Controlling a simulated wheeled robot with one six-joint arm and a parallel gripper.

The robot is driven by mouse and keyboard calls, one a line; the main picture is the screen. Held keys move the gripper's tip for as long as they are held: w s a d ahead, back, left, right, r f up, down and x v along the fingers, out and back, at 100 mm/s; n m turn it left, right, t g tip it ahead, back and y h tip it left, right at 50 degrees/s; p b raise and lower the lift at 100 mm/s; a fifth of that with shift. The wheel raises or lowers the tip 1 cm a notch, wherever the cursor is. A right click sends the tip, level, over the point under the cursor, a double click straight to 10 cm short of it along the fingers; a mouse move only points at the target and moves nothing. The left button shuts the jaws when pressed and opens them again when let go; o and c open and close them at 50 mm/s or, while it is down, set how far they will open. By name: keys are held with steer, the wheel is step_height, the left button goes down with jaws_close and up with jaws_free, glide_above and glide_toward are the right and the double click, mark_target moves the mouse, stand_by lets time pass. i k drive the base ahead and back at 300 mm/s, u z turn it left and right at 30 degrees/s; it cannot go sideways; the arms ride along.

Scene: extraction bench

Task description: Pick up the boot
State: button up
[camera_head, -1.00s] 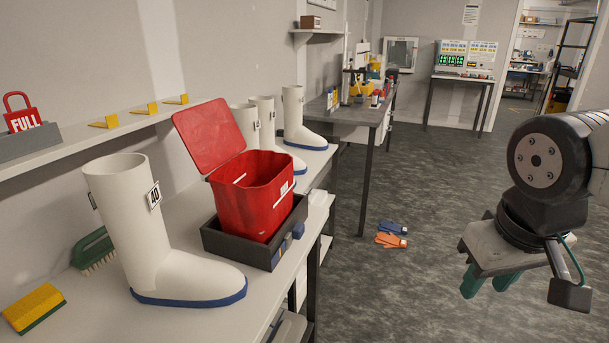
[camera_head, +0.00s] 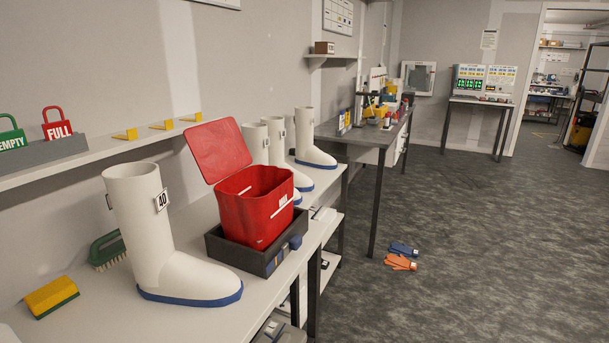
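A white boot (camera_head: 150,235) with a blue sole and a tag marked 40 stands upright on the near part of the bench, toe pointing right. Several more white boots with blue soles stand farther along the bench, behind the red bin; the farthest one (camera_head: 306,138) shows most clearly. My gripper is not in view now, so its state does not show.
An open red bin (camera_head: 252,212) sits in a dark tray (camera_head: 222,249) right beside the near boot. A green brush (camera_head: 107,250) and a yellow sponge (camera_head: 52,296) lie to its left. Gloves (camera_head: 400,261) lie on the floor.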

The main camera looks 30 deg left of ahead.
mark_target(302, 181)
steer(key=z, duration=0.2)
steer(key=i, duration=1.6)
steer(key=u, duration=0.25)
steer(key=i, duration=1.3)
steer(key=u, duration=1.65)
steer(key=i, duration=1)
steer(key=u, duration=0.95)
